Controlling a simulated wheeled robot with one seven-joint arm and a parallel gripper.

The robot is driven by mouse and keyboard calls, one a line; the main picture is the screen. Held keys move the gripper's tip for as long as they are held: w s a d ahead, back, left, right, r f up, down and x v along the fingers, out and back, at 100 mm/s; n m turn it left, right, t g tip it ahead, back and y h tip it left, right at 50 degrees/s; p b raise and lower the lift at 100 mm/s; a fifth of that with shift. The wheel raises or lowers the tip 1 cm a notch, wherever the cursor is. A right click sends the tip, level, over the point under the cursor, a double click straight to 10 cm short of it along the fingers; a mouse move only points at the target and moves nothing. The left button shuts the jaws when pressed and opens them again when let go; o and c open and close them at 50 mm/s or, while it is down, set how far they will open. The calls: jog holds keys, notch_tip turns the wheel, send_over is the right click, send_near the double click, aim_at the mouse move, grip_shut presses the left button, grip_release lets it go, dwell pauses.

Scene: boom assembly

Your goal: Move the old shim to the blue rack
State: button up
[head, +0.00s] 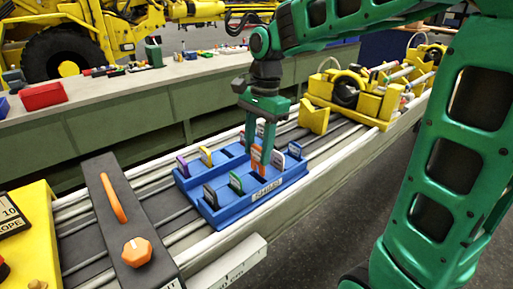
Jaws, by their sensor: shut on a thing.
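The blue rack (208,209) sits on the rails in the middle of the head view, with a white label on its front. Several thin shims stand upright in its slots, among them a purple one (183,167), a yellow one (206,155), a green one (236,183) and a grey-white one (294,150). My gripper (262,146) points down over the rack's back right part. It appears shut on an orange shim (257,158), whose lower end is at the rack. I cannot tell whether it is seated in a slot, or which shim is the old one.
A dark crossbar (128,232) with an orange handle and an orange knob (137,252) lies left of the rack. A yellow fixture (345,95) stands behind right. A bench (130,85) with a red box (43,96) runs along the back. Neighbouring shims stand close to my fingers.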

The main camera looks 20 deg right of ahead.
aim_at(257, 164)
jog(key=shift+f, duration=0.4)
jog(key=shift+f, duration=1.45)
jog(key=shift+f, duration=0.1)
jog(key=o, duration=1)
jog(key=r, duration=0.3)
jog(key=d+r, duration=0.1)
jog(key=r, duration=0.6)
jog(key=shift+w+d+r, duration=0.2)
jog(key=shift+w+r, duration=0.05)
jog(key=shift+r, duration=0.05)
